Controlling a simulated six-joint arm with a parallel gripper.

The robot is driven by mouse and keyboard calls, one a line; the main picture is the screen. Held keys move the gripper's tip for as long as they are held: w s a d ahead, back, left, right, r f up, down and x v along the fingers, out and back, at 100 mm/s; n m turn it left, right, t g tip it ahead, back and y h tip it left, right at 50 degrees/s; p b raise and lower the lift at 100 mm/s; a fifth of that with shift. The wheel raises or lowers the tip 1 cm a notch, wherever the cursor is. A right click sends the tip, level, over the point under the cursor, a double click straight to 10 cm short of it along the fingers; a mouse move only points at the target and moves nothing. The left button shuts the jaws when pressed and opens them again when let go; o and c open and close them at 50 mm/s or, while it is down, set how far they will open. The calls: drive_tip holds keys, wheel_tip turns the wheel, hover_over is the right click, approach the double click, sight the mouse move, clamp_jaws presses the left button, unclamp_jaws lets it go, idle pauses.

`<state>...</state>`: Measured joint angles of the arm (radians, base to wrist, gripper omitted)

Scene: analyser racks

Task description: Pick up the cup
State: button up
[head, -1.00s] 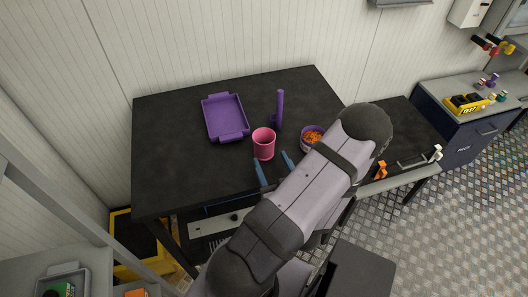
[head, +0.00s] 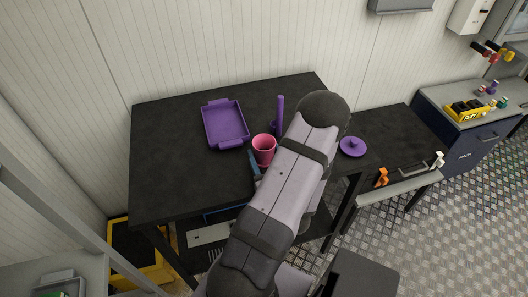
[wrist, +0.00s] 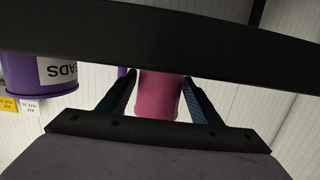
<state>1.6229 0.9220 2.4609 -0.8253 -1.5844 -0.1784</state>
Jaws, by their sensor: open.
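The pink cup (head: 263,152) stands upright on the dark table, right of the purple tray. In the wrist view, which is upside down, the cup (wrist: 159,95) appears between the two blue fingers of my gripper (wrist: 160,80). The fingers are apart, with a gap visible on each side of the cup near their tips. In the head view one blue finger (head: 254,165) shows just in front of the cup; the rest of the gripper is hidden by my arm.
The purple tray (head: 226,123) lies left of the cup. A tall purple object (head: 280,112) stands close behind it. A purple labelled container (wrist: 40,72) shows in the wrist view. A purple lid (head: 352,147) lies to the right. The table's left side is clear.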

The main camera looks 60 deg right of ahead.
sight(262, 148)
drive_tip(key=shift+p+x, duration=1.1)
drive_tip(key=shift+x, duration=1.5)
drive_tip(key=shift+f, duration=0.15)
drive_tip(key=shift+c, duration=0.5)
drive_tip(key=c, duration=0.7)
